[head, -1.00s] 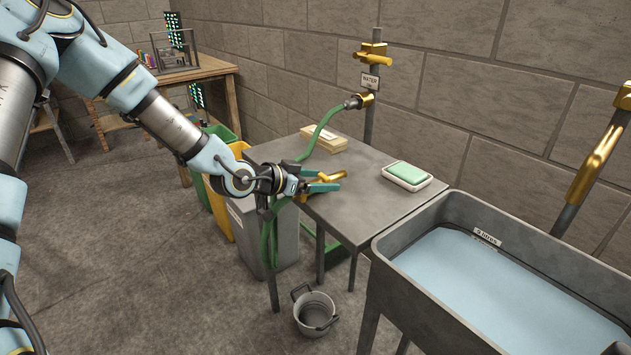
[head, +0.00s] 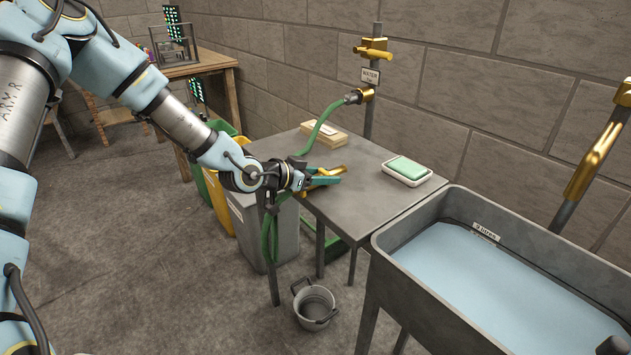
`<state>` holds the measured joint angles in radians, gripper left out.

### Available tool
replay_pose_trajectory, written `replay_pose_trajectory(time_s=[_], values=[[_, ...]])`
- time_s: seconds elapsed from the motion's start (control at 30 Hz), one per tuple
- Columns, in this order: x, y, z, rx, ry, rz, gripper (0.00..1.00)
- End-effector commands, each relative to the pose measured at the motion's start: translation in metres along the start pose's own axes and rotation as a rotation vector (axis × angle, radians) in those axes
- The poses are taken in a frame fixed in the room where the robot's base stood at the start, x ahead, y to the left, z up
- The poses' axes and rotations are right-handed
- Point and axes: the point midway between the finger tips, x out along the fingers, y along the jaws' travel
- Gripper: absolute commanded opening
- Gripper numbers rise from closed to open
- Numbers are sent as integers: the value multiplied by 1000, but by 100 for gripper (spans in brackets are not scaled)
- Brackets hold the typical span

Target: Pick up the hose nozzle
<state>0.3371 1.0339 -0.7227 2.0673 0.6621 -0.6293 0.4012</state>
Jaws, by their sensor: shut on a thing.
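The hose nozzle (head: 331,172) is a brass-coloured piece with green at its grip, at the left edge of the grey metal table (head: 350,210). My gripper (head: 308,178) is at that edge, shut on the nozzle. My gripper hides part of the nozzle, and I cannot tell whether the nozzle touches the table top. The green hose (head: 322,124) runs from the brass tap (head: 366,94) down behind my gripper, and a loop of it hangs beside the table.
A soap dish (head: 407,173) with a green bar and a small wooden block stack (head: 325,138) sit on the table. A water-filled sink (head: 455,200) stands at the right. A metal bucket (head: 314,306) is on the floor. Bins (head: 262,225) stand left of the table.

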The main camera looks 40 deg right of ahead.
Motion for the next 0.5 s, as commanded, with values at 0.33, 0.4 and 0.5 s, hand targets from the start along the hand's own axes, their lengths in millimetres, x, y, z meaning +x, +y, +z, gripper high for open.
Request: replay_pose_trajectory(time_s=[0.33, 0.4, 0.5], values=[[0, 0, -1, 1, 1, 0, 0], [0, 0, -1, 1, 1, 0, 0], [0, 0, -1, 1, 1, 0, 0]])
